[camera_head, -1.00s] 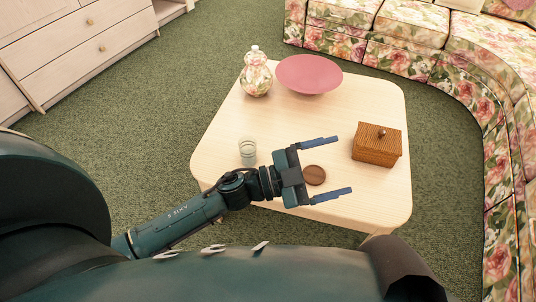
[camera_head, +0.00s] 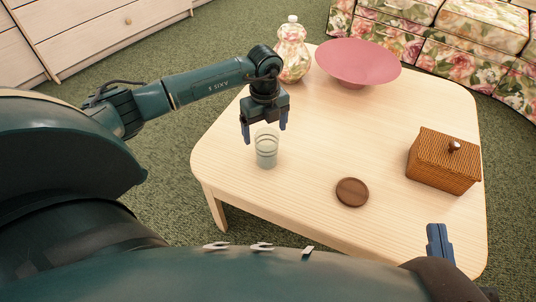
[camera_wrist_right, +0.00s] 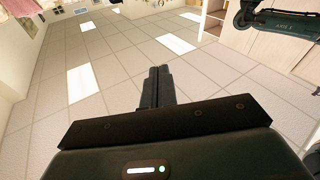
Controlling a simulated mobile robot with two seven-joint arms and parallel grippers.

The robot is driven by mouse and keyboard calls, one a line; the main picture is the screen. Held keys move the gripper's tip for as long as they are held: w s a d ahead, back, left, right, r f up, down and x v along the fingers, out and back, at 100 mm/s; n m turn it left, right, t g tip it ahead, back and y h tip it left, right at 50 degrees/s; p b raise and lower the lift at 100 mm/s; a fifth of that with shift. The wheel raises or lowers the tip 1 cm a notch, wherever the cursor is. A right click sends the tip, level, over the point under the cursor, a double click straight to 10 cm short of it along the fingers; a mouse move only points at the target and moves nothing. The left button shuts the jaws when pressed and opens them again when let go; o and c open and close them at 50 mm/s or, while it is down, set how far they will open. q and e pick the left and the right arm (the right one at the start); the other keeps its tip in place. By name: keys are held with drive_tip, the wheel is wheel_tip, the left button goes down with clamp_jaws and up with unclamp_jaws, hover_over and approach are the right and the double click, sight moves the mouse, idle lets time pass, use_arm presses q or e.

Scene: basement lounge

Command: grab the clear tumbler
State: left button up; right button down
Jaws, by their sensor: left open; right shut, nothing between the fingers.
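The clear tumbler (camera_head: 266,150) stands upright near the left edge of the pale wooden table (camera_head: 320,125) in the head view. My left gripper (camera_head: 264,126) is open and points down, just behind or above the tumbler's rim. Its fingertips show to the left and right of the rim; I cannot tell whether they reach around it. No grip on the glass is visible. My right gripper (camera_head: 440,243) shows partly at the lower right of the head view. In the right wrist view its fingers (camera_wrist_right: 157,85) are together, with nothing between them.
On the table are a dark round coaster (camera_head: 352,192), a wicker box (camera_head: 443,163), a pink bowl (camera_head: 358,62) and a floral jar (camera_head: 292,55). A floral sofa (camera_head: 440,45) stands behind. Bare tabletop lies right of the tumbler.

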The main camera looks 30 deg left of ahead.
use_arm(q)
wheel_tip(320, 180, down, 3)
drive_tip(key=shift+r+b, duration=0.2)
drive_tip(key=shift+b, duration=0.1)
wheel_tip(320, 180, down, 4)
drive_tip(key=shift+w+d+f+b, duration=0.15)
drive_tip(key=shift+b, duration=1.1)
drive_tip(key=shift+f, duration=0.4)
drive_tip(key=c, duration=1.2)
use_arm(e)
drive_tip(key=shift+a+f+m+y, duration=0.25)
drive_tip(key=shift+a+m+y, duration=0.05)
drive_tip(key=shift+a+y, duration=0.1)
